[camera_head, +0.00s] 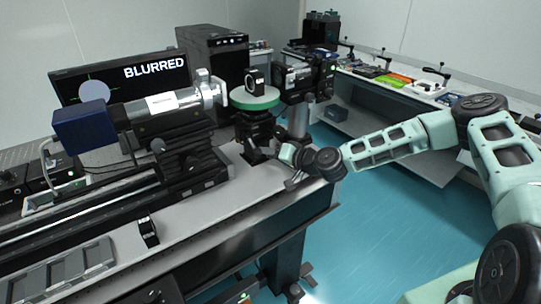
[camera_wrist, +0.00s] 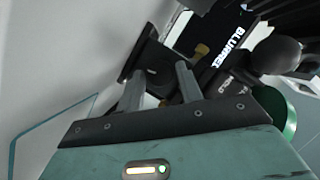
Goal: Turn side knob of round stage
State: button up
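The round stage has a green disc top (camera_head: 254,98) on a black body (camera_head: 256,128), standing near the right end of the optical table. A round black-rimmed optic (camera_head: 254,80) stands upright on the disc. My gripper (camera_head: 283,166) is low and just right of the stage's black base in the head view. In the wrist view my gripper (camera_wrist: 160,82) has its two grey fingers apart, with dark stage parts (camera_wrist: 152,58) beyond the tips. The green disc (camera_wrist: 276,112) shows at the right there. I cannot clearly pick out the side knob or see contact with it.
A monitor (camera_head: 75,85) reads "BLURRED" behind a blue-ended tube (camera_head: 160,108) on a rail left of the stage. A black computer case (camera_head: 213,55) stands behind. The teal floor (camera_head: 400,205) right of the table is clear; a bench with tools (camera_head: 400,82) is at the back right.

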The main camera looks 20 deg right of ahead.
jog(key=shift+o, duration=0.9)
jog(key=shift+s+d, duration=0.15)
jog(key=shift+s, duration=0.05)
jog(key=b+v, duration=0.4)
jog(key=v, duration=1.3)
